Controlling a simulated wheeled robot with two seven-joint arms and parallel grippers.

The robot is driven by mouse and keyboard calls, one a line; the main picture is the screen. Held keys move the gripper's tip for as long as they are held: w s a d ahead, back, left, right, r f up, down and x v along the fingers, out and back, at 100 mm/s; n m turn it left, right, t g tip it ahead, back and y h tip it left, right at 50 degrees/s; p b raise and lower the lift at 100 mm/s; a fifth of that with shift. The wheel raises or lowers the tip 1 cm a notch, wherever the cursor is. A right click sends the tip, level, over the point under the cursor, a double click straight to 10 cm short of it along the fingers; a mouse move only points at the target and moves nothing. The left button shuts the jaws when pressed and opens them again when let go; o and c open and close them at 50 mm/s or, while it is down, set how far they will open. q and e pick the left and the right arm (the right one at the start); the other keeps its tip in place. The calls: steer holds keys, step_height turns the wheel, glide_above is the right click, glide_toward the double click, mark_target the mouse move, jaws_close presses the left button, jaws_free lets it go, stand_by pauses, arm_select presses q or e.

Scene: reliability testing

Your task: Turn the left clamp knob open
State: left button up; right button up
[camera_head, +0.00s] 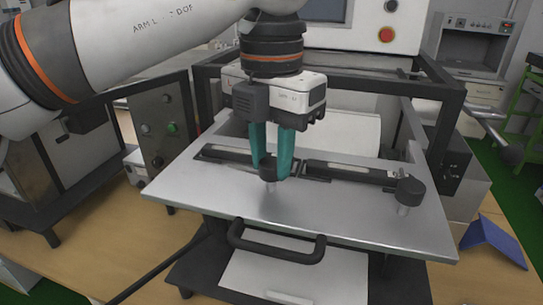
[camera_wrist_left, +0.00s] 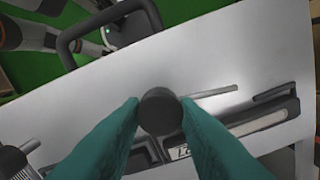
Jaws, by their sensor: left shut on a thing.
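The left clamp knob (camera_head: 268,168) is a black round knob on a short metal post, standing on the silver plate (camera_head: 335,220). My left gripper (camera_head: 277,170) points down with its teal fingers on either side of this knob, shut on it. The left wrist view shows the knob (camera_wrist_left: 160,111) between the two teal fingertips (camera_wrist_left: 160,113). The right clamp knob (camera_head: 410,191) stands on its post near the plate's right side, with nothing touching it. My right gripper is not in view.
A black handle (camera_head: 277,243) sticks out at the plate's front. Dark clamp bars (camera_head: 345,171) lie along the back of the plate, in front of a black frame (camera_head: 375,83). A control box with buttons (camera_head: 160,127) is at left. A blue object (camera_head: 493,242) lies at right.

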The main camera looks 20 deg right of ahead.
mark_target(272, 162)
arm_select(q)
steer(key=shift+n, duration=0.8)
steer(key=o, duration=1)
steer(key=shift+c, duration=0.2)
steer(key=shift+r, duration=0.1)
step_height(272, 162, up, 7)
steer(key=shift+r, duration=0.15)
step_height(272, 162, up, 5)
steer(key=shift+f+p, duration=0.2)
steer(key=shift+p, duration=0.5)
